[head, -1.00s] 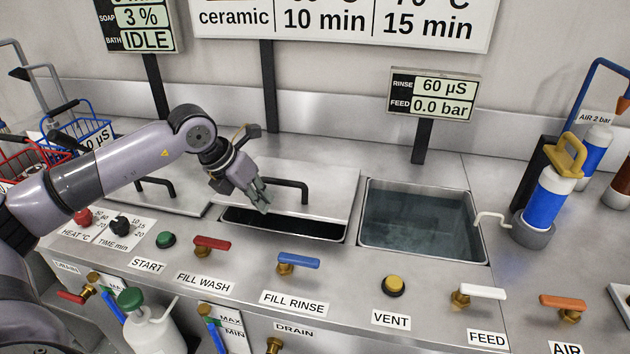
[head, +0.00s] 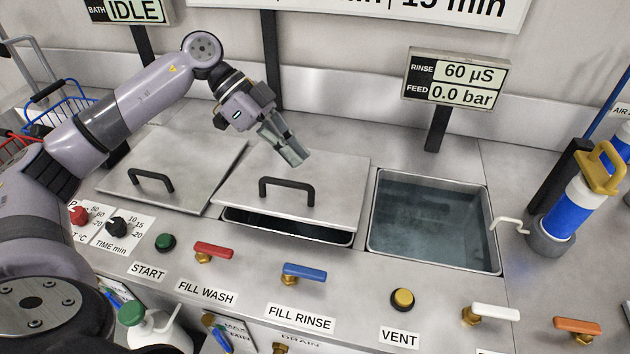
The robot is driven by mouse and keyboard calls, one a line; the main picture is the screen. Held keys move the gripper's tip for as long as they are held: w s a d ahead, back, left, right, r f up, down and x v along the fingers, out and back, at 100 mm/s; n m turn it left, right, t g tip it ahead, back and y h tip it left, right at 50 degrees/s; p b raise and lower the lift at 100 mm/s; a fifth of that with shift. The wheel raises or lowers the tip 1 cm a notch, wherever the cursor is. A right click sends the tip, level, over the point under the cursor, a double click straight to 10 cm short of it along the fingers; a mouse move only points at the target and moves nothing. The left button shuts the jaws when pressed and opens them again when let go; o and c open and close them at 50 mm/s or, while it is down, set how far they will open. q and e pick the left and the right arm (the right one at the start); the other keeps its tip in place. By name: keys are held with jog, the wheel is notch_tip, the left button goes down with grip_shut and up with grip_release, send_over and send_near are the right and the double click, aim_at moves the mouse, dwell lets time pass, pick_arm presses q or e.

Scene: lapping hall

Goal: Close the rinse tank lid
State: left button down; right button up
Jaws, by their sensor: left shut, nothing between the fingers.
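A flat steel lid (head: 335,175) with a black bar handle (head: 287,183) lies over the middle tank, behind the FILL RINSE label. A dark gap (head: 290,230) shows along the lid's front edge, so this tank is not fully covered. My left gripper (head: 296,157) is shut and empty. It appears above the back part of the lid, behind the handle and apart from it. The open tank to the right (head: 372,238) holds water and has no lid over it. My right gripper is not in view.
Another lid (head: 195,160) with a black handle lies at left. Red (head: 213,250), blue (head: 303,271) and white (head: 495,312) levers and a yellow button (head: 402,298) line the front. A blue bottle with a yellow handle (head: 562,205) stands at right, beside a thin spout.

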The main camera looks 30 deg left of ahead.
pick_arm(q)
send_over(324, 220)
jog(key=f, duration=0.6)
jog(key=shift+w+f, duration=0.3)
jog(key=shift+f, duration=0.05)
jog(key=f, duration=0.3)
jog(key=shift+s+f+p, duration=0.15)
jog(key=shift+s+p, duration=0.15)
jog(key=shift+f, duration=0.35)
jog(key=shift+f, duration=0.1)
jog(key=shift+m+t, duration=0.3)
jog(key=shift+t, duration=0.2)
jog(key=f, duration=0.2)
jog(key=s+f, duration=0.1)
jog(key=f, duration=0.2)
jog(key=shift+s+d+f, duration=0.2)
jog(key=shift+s+f, duration=0.05)
jog(key=shift+f, duration=0.1)
jog(key=shift+s+f, duration=0.1)
jog(key=shift+f, duration=0.1)
